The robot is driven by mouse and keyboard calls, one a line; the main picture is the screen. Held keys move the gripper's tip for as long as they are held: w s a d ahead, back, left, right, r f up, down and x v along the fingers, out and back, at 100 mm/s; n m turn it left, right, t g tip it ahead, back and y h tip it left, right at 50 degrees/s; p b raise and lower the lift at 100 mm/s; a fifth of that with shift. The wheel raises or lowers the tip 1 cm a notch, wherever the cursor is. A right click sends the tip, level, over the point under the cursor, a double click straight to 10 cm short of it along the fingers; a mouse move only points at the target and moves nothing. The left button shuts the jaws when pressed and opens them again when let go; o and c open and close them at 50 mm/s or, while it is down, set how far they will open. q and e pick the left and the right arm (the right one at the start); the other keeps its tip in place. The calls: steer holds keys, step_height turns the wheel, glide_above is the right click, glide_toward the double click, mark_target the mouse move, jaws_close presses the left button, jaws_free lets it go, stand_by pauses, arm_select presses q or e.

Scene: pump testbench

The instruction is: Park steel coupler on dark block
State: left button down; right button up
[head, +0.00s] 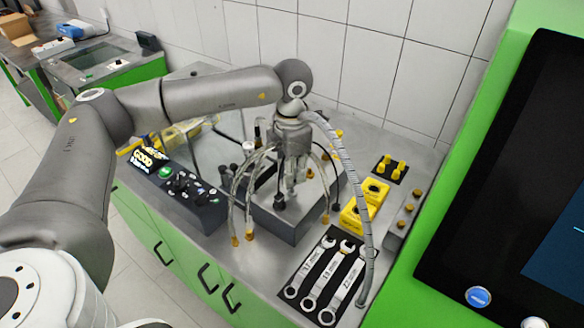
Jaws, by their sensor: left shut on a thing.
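My left gripper (291,185) points down over the dark grey pump base (290,225) in the middle of the bench. Its fingers are shut on a small metallic piece, which looks like the steel coupler. The fingers hide most of it, so its contact with what is below cannot be made out. A dark block (405,213) with several brass-coloured tops stands at the bench's right side. A dark plate (391,168) with yellow pegs lies behind it. I cannot tell which one is the task's dark block. My right gripper is out of view.
Braided hoses (237,205) with brass ends hang around the gripper. A grey ribbed hose (358,190) arches down to the right. Yellow blocks (357,215), wrenches on a dark mat (297,283) and a control panel (190,195) surround the base. A large screen (520,180) stands right.

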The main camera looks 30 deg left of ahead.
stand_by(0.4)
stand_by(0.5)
arm_select(q)
steer(key=shift+b, duration=0.45)
steer(key=shift+f, duration=0.2)
steer(key=shift+f+b, duration=0.5)
steer(key=shift+b, duration=0.15)
steer(key=shift+f, duration=0.1)
steer(key=shift+f+b, duration=0.2)
steer(key=shift+b, duration=0.1)
stand_by(0.3)
